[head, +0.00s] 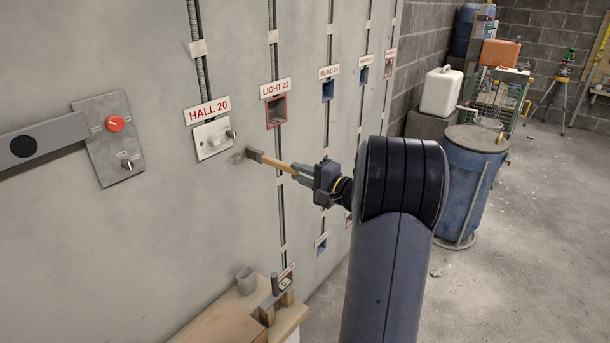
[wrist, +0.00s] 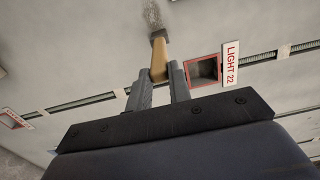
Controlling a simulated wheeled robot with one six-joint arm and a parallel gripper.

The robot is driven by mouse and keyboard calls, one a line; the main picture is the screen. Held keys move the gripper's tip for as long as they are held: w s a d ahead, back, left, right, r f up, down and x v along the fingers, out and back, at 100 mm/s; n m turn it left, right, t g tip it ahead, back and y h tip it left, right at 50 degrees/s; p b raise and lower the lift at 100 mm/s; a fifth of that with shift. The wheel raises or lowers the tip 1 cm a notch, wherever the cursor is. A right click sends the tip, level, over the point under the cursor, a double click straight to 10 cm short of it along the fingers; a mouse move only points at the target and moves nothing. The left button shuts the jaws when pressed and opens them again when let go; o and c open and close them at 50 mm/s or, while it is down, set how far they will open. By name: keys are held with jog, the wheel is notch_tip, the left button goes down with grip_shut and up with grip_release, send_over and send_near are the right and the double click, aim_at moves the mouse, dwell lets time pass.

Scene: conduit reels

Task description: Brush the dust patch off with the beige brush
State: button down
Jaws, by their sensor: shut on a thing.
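My gripper (head: 303,173) is shut on the wooden handle of the beige brush (head: 276,163). The brush points left toward the wall, its dark grey head close to the dust patch (head: 237,158). The patch is a faint grey smudge just below the HALL 20 switch plate. In the wrist view, the brush (wrist: 159,60) stands out between the fingers of my gripper (wrist: 160,82). Its head is at the lower end of the grey speckled dust patch (wrist: 152,14). I cannot tell whether the bristles touch the wall.
The HALL 20 plate (head: 211,138) with a knob is just above the patch. The open red-rimmed LIGHT 22 box (head: 276,112) is to the right. A panel with a red knob (head: 103,138) is at left. A wooden bench (head: 225,318) stands below. A blue barrel (head: 466,190) is at right.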

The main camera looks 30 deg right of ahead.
jog(key=shift+s+a+b, duration=1.5)
jog(key=shift+a+b, duration=1.05)
jog(key=shift+a, duration=1.65)
jog(key=w+d, duration=0.3)
jog(key=d, duration=0.7)
jog(key=shift+w+d, duration=0.2)
jog(key=shift+w, duration=0.15)
jog(key=b+v, duration=0.3)
jog(key=v, duration=0.6)
jog(key=shift+r, duration=0.1)
